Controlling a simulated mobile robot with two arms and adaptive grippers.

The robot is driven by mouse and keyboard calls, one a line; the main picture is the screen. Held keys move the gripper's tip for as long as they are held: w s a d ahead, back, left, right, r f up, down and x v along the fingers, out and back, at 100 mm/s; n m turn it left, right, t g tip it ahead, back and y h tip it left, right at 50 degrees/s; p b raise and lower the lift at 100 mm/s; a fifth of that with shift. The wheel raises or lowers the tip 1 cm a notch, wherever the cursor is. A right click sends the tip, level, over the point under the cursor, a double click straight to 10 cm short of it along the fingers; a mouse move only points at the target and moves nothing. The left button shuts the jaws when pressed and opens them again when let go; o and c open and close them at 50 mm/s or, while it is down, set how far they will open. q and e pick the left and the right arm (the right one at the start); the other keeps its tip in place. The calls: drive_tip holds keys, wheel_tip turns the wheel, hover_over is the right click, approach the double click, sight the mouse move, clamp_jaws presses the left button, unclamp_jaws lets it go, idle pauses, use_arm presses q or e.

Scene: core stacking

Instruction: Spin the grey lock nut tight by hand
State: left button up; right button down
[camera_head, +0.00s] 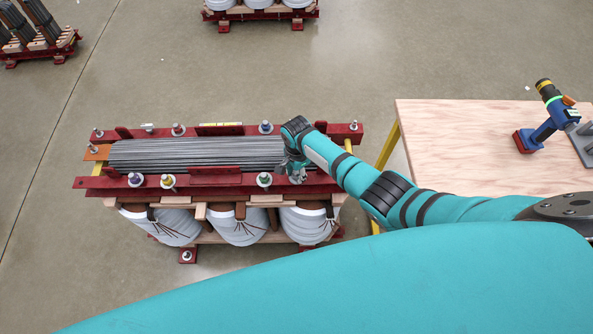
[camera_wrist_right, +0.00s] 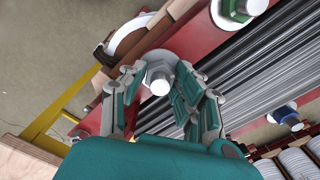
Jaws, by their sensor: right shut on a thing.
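The grey lock nut (camera_wrist_right: 158,80) sits on a pale round washer on the red clamp beam (camera_wrist_right: 205,45) in the right wrist view. My right gripper (camera_wrist_right: 160,87) has a finger on each side of the nut and is shut on it. In the head view my right gripper (camera_head: 293,171) points down at the right end of the near red beam (camera_head: 225,187) and hides most of the nut. The threads are too small to judge how tight it sits. My left gripper is not in view.
The dark laminated core (camera_head: 200,152) lies between two red beams. Other coloured nuts stand along them, including a green one (camera_head: 264,180) and a blue one (camera_head: 265,127). White coils (camera_head: 240,225) hang below. A wooden table (camera_head: 460,150) at right holds a blue power tool (camera_head: 548,125).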

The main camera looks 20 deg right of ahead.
drive_tip(key=shift+m, duration=0.8)
drive_tip(key=shift+a+r+m+p, duration=0.1)
drive_tip(key=shift+m+p, duration=0.3)
drive_tip(key=shift+m, duration=1)
drive_tip(key=shift+m+p, duration=0.3)
drive_tip(key=shift+m, duration=0.7)
drive_tip(key=shift+m, duration=0.8)
drive_tip(key=m, duration=0.3)
drive_tip(key=shift+p, duration=0.3)
